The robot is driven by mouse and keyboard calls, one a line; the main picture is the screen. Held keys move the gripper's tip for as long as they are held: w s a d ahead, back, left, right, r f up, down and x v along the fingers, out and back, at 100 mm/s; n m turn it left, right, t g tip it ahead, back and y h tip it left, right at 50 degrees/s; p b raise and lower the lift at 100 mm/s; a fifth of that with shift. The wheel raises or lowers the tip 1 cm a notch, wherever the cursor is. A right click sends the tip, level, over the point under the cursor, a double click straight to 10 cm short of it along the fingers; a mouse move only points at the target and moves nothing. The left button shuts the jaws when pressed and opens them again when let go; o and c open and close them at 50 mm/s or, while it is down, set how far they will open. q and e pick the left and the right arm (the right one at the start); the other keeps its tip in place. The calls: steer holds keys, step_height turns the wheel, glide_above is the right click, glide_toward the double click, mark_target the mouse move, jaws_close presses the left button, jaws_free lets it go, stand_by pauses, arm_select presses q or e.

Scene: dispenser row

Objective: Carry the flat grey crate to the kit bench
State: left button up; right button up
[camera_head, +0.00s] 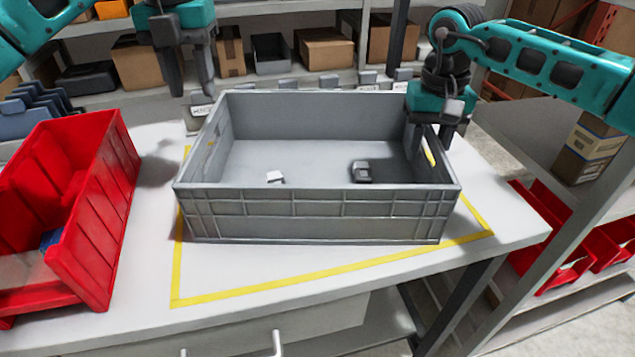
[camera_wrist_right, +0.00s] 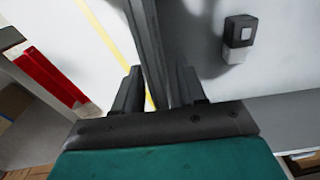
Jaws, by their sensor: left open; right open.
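The flat grey crate (camera_head: 320,215) stands on the white bench top inside a yellow tape outline. Inside it lie a small white piece (camera_head: 275,177) and a small dark grey item (camera_head: 362,172); the dark item also shows in the right wrist view (camera_wrist_right: 240,33). My right gripper (camera_head: 432,138) is open at the crate's right end wall. In the right wrist view its fingers (camera_wrist_right: 160,92) stand on either side of the wall rim.
A red bin (camera_head: 80,210) stands on the bench left of the crate. Shelves with cardboard boxes (camera_head: 325,48) and small containers are behind. A rack with red bins (camera_head: 560,265) is at the right. Bare bench top (camera_head: 240,275) lies in front of the crate.

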step_height(320, 180, up, 12)
steer(key=shift+f, duration=0.25)
stand_by(0.5)
